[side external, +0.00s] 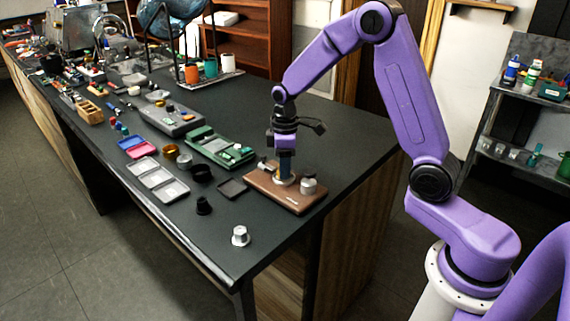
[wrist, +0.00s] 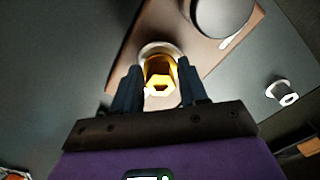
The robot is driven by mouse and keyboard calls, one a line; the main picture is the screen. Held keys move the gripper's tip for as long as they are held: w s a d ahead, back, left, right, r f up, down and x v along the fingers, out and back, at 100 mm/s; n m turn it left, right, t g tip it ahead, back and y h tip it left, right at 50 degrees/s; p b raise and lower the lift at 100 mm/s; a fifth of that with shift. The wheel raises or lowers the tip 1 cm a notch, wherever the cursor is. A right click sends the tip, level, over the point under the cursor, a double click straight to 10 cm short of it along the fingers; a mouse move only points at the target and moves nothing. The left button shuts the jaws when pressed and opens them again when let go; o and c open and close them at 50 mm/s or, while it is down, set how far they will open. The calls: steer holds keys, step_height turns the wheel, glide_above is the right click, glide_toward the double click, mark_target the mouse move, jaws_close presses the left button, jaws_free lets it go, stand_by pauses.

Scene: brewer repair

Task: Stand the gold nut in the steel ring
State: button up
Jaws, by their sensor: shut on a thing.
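The gold nut (wrist: 160,70) is between the two fingers of my gripper (wrist: 159,84) in the wrist view, which is shut on it. The steel ring (wrist: 152,48) shows as a pale rim around the far side of the nut. It sits on the brown board (wrist: 195,55). In the side view my gripper (side external: 285,168) points straight down over the ring (side external: 285,181) on the board (side external: 262,189). The fingers mostly hide the nut there. I cannot tell whether the nut rests inside the ring or is held just above it.
A grey steel cylinder (side external: 308,186) stands on the board close to my gripper. A silver hex-topped piece (side external: 240,236) stands near the table's front edge.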

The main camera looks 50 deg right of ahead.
steer(key=shift+f, duration=0.55)
stand_by(1.3)
steer(key=o, duration=1.6)
steer(key=shift+r, duration=0.1)
steer(key=shift+r, duration=3.6)
steer(key=shift+s+a, duration=0.1)
